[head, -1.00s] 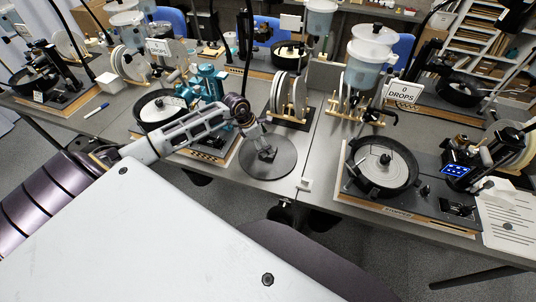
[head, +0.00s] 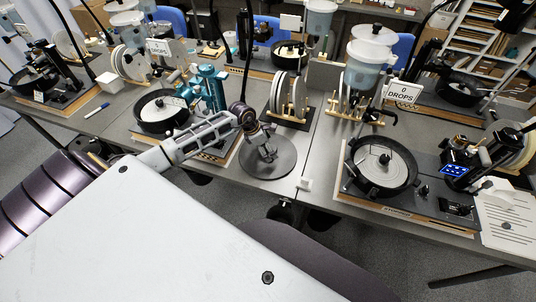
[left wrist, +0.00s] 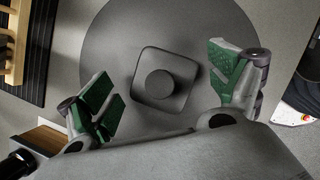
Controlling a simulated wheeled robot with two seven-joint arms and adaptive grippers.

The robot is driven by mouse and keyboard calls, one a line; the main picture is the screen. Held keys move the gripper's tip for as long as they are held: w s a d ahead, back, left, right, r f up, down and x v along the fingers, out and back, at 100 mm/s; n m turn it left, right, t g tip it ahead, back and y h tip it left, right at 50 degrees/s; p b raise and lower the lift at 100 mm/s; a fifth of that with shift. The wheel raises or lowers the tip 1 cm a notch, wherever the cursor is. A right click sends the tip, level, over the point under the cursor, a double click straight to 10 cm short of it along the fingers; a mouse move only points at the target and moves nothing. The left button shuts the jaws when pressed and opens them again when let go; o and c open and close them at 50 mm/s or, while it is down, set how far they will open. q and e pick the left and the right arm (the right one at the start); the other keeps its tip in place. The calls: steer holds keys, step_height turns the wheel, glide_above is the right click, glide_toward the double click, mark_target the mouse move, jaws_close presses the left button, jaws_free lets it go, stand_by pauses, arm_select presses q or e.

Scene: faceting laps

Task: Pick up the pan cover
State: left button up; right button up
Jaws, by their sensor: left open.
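The pan cover (head: 285,158) is a flat round dark-grey disc lying on the bench. In the left wrist view the cover (left wrist: 110,40) has a square raised plate with a round knob (left wrist: 160,84) at its middle. My left gripper (head: 268,154) is above the middle of the cover. In the left wrist view its green-padded fingers (left wrist: 170,88) are apart, one on each side of the knob, with gaps to it. Whether the fingertips touch the cover cannot be told. My right gripper is not in view.
A faceting machine with a black pan (head: 382,166) stands to the right. A teal machine (head: 207,88) with another pan (head: 160,111) stands to the left. A rack of upright discs (head: 289,97) is just behind the cover. The bench's front edge is close to the cover.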

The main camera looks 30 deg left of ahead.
arm_select(q)
steer(key=c, duration=1.1)
steer(key=shift+r, duration=0.1)
steer(key=shift+r+b, duration=0.45)
steer(key=shift+r, duration=4.5)
steer(key=shift+d, duration=0.1)
